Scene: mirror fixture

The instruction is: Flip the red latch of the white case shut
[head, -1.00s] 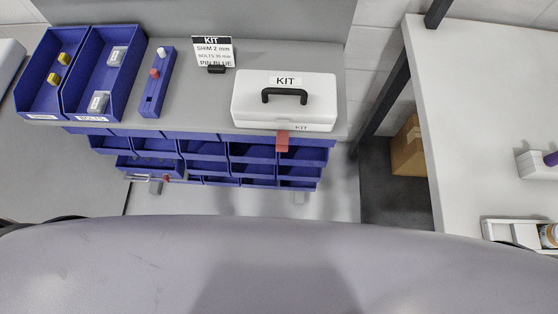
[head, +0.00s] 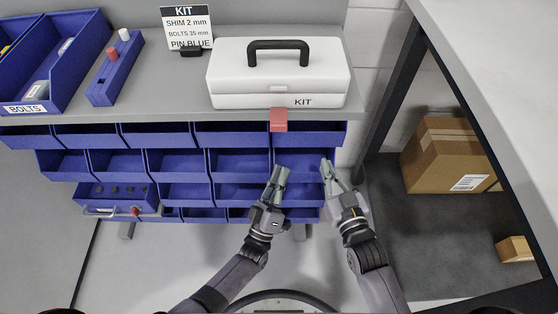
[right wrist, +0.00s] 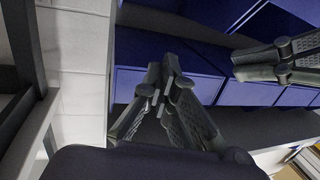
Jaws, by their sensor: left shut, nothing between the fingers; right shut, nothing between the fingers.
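The white case (head: 230,77) stands on the grey shelf top with its lid down, black handle (head: 280,45) on top and "KIT" on its front. The red latch (head: 279,120) hangs down from the case's lower front edge, over the shelf's front edge. My left gripper (head: 279,176) is shut and empty, below the latch in the picture and apart from it. My right gripper (head: 328,172) is shut and empty, lower right of the latch. In the right wrist view my right gripper (right wrist: 164,75) shows shut, with my left gripper (right wrist: 262,63) at the right; the latch is not visible there.
Blue bins (head: 165,163) fill the rack under the shelf top. A KIT sign (head: 188,27), a blue holder with red and white pegs (head: 115,68) and a bolts bin (head: 65,65) stand left of the case. A white table (head: 495,60) and a cardboard box (head: 450,155) are at right.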

